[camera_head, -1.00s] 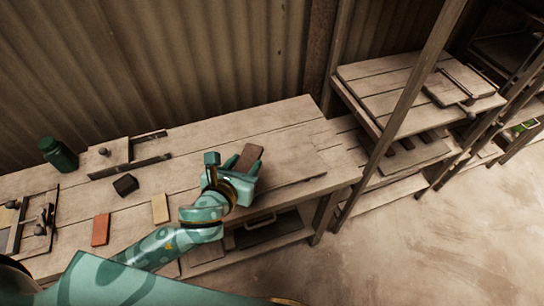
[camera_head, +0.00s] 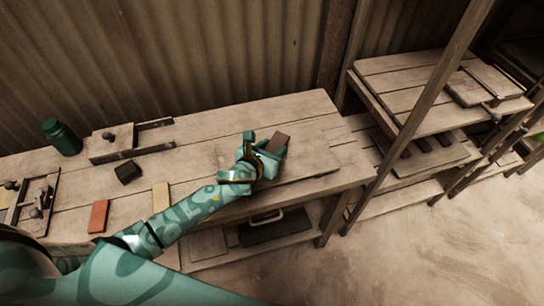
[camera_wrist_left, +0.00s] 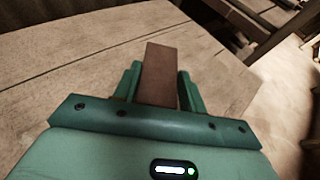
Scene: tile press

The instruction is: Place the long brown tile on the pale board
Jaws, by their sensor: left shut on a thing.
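My left gripper (camera_head: 264,149) is shut on the long brown tile (camera_head: 279,143), which sticks out past the fingertips. In the left wrist view the tile (camera_wrist_left: 160,75) sits between the two fingers of the gripper (camera_wrist_left: 158,85), pointing away from the palm. The tile is over the pale board (camera_head: 316,160), a thin flat panel at the right end of the workbench. The board (camera_wrist_left: 217,70) also shows under the tile in the wrist view. I cannot tell whether the tile touches the board. My right gripper is not in view.
On the bench (camera_head: 225,118) to the left are an orange tile (camera_head: 98,216), a yellowish tile (camera_head: 161,196), a black block (camera_head: 127,172), a wooden jig (camera_head: 110,145) and a green jar (camera_head: 61,137). A shelf rack (camera_head: 420,80) stands right of the bench.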

